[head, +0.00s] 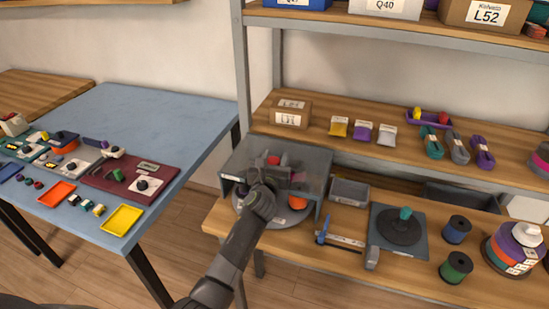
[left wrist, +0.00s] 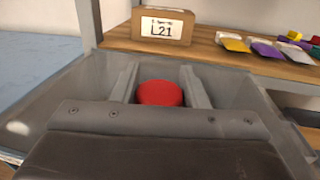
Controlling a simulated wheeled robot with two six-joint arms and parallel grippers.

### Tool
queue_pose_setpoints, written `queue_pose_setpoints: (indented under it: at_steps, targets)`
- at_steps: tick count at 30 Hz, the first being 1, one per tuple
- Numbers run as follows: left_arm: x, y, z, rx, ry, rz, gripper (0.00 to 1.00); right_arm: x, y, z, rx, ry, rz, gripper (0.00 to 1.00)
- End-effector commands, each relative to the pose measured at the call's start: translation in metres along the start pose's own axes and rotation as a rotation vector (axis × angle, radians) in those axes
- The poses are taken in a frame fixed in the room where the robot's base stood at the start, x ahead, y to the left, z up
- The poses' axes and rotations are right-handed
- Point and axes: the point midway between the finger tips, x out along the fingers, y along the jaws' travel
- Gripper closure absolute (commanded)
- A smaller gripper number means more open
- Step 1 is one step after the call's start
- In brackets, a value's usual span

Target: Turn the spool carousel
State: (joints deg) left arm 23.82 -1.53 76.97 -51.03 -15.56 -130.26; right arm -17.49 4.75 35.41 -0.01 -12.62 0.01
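A grey round base (head: 242,206) with an orange spool (head: 297,202) on it, which looks like the spool carousel, stands under a see-through grey cover (head: 312,160) on the lower shelf. A red round piece (head: 273,160) shows inside the cover. My left gripper (head: 268,178) reaches in at the cover's front. In the left wrist view its fingers (left wrist: 160,85) are apart, one on each side of the red piece (left wrist: 160,93); whether they touch it I cannot tell. The gripper and cover hide much of the carousel. My right gripper is not in view.
A cardboard box (head: 290,112) stands on the shelf behind the cover. To the right are a grey bin (head: 349,190), a dark disc with a green knob (head: 400,228), dark spools (head: 457,229) and a coloured stack (head: 516,248). A blue table (head: 130,108) stands at the left.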

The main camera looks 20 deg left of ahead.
Motion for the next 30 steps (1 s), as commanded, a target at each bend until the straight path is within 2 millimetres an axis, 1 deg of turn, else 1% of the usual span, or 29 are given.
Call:
queue_pose_setpoints:
  at_steps: [1,6,9,14,20,24,27,30]
  targets:
    - [0.000,0.000,0.000,0.000,0.000,0.000,0.67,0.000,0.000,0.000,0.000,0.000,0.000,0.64]
    - [0.000,0.000,0.000,0.000,0.000,0.000,0.89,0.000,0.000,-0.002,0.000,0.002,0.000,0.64]
    - [0.000,0.000,0.000,0.000,0.001,0.000,1.00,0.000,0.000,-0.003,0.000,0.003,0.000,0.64]
    - [0.000,0.000,-0.003,0.001,0.001,0.012,1.00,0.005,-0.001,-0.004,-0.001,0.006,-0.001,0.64]
    - [0.001,-0.002,-0.007,0.000,0.001,0.103,1.00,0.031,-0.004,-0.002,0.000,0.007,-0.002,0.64]
    - [0.001,-0.001,-0.008,0.000,0.002,0.204,1.00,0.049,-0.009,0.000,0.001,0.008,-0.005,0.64]
    - [0.000,0.001,-0.007,0.000,0.003,0.283,1.00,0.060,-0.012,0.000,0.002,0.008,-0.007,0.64]
    - [0.000,0.002,-0.005,-0.001,0.003,0.349,1.00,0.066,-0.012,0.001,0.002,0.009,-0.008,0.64]
